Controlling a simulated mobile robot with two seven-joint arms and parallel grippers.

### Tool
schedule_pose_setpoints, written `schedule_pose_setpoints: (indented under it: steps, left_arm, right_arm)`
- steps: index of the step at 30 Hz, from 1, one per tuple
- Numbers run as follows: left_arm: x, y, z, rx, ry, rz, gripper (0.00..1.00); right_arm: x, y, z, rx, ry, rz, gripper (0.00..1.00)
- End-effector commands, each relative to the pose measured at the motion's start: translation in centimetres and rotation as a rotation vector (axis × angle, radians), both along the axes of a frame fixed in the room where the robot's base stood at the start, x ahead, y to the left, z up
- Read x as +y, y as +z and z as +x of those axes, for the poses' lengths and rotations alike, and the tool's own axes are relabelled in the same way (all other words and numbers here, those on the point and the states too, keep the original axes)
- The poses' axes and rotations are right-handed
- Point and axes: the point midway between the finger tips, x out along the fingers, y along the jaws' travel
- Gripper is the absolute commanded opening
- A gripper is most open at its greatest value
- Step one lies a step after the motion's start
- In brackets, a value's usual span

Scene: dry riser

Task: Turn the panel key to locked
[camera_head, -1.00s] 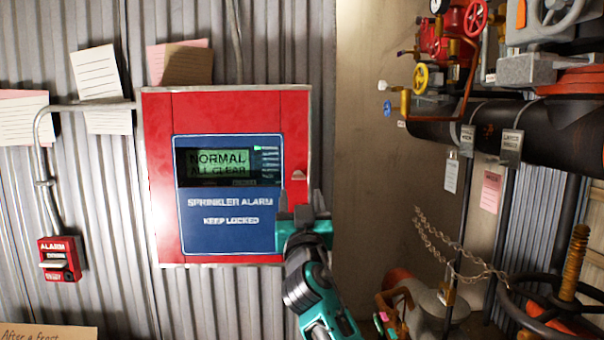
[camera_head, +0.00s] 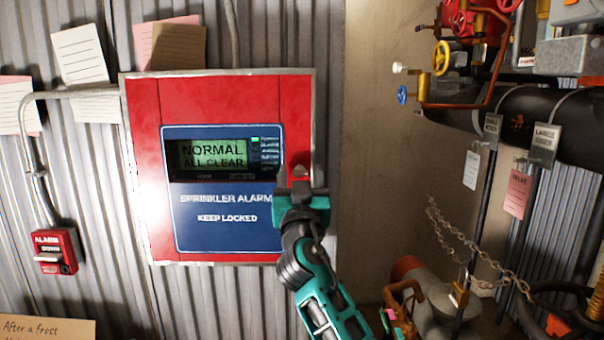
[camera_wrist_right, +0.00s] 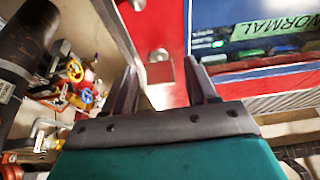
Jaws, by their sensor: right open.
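The red alarm panel (camera_head: 142,165) hangs on the corrugated wall; its screen (camera_head: 213,153) reads NORMAL, ALL CLEAR, above the words SPRINKLER ALARM and KEEP LOCKED. My right gripper (camera_head: 300,187) is open in front of the panel's lower right part. In the right wrist view its fingers (camera_wrist_right: 160,68) point at the red face, with a small metal piece (camera_wrist_right: 158,56) showing between the tips. This may be the key or its lock; I cannot tell which way it is turned. The fingers do not visibly grip it. In the head view the gripper hides most of that spot. My left gripper is not in view.
A red alarm pull box (camera_head: 54,251) is on the wall at lower left, joined by a conduit (camera_head: 80,93). Paper notes (camera_head: 80,54) hang above. At right are a black pipe (camera_head: 570,125), valves (camera_head: 441,57) and a hanging chain (camera_head: 466,250).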

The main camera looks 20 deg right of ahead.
Motion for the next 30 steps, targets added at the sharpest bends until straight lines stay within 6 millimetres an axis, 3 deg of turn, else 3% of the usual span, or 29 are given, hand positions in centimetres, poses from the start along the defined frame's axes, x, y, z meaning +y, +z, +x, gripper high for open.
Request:
schedule_pose_setpoints:
  steps: [7,24,30]
  left_arm:
    - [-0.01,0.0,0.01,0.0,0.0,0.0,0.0]
    - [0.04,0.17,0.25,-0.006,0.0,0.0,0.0]
    - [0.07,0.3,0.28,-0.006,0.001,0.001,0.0]
  right_arm:
    - [0.03,-0.04,0.0,0.001,0.0,0.0,0.56]
    - [0.02,0.01,-0.01,0.0,0.0,0.0,0.02]
    - [0.0,0.06,0.0,0.003,0.001,-0.011,0.01]
